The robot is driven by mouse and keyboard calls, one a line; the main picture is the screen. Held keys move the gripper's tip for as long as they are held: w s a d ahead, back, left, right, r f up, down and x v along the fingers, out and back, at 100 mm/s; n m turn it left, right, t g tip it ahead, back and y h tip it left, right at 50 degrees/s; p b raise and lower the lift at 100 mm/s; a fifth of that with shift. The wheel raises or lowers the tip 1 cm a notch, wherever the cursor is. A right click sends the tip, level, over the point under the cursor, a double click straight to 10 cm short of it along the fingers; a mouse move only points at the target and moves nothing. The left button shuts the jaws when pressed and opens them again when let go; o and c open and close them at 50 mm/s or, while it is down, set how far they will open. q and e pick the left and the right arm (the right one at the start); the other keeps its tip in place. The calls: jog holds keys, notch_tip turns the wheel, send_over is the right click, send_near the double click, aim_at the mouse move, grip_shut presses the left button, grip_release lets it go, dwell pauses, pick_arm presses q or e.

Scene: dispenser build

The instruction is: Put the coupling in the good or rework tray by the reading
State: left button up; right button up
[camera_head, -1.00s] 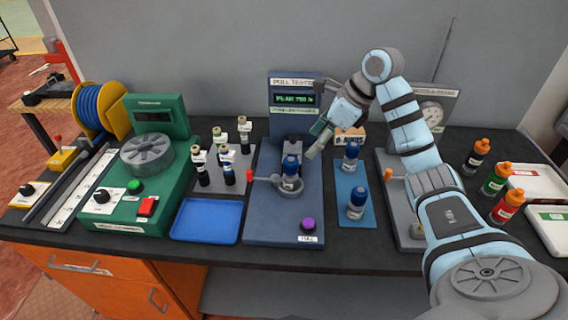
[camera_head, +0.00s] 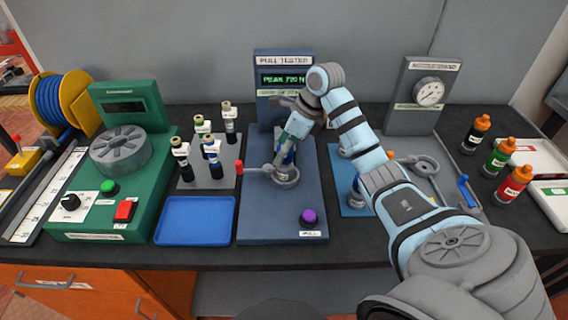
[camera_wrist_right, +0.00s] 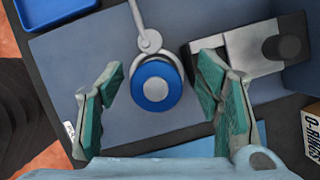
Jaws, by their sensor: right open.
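The blue-topped coupling (camera_head: 284,157) stands in the ring of the pull tester (camera_head: 262,215). In the right wrist view the coupling (camera_wrist_right: 147,68) shows from above as a blue ring with a grey centre. My right gripper (camera_head: 285,145) is at the coupling. In the wrist view its open fingers (camera_wrist_right: 160,75) are on either side of the coupling, with gaps. The tester's display (camera_head: 283,79) shows PEAK and a number that looks like 790 N; the middle digit is not sharp. Two white trays, one with a red label (camera_head: 545,160) and one with a green label (camera_head: 562,215), are at the far right. My left gripper is out of view.
A red-knobbed lever (camera_head: 240,167) sticks out left of the ring. A blue tray (camera_head: 195,220) and a rack of several bottles (camera_head: 203,172) stand left. A gauge stand (camera_head: 420,95) and three coloured bottles (camera_head: 497,157) stand right. My right arm partly hides a blue mat (camera_head: 350,207).

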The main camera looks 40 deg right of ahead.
jog(key=shift+a+f, duration=0.1)
jog(key=shift+f, duration=0.15)
jog(key=shift+s+r, duration=0.15)
jog(key=shift+s, duration=0.1)
jog(key=shift+c, duration=0.5)
jog(key=c, duration=0.3)
grip_shut()
jog(key=shift+r, duration=0.1)
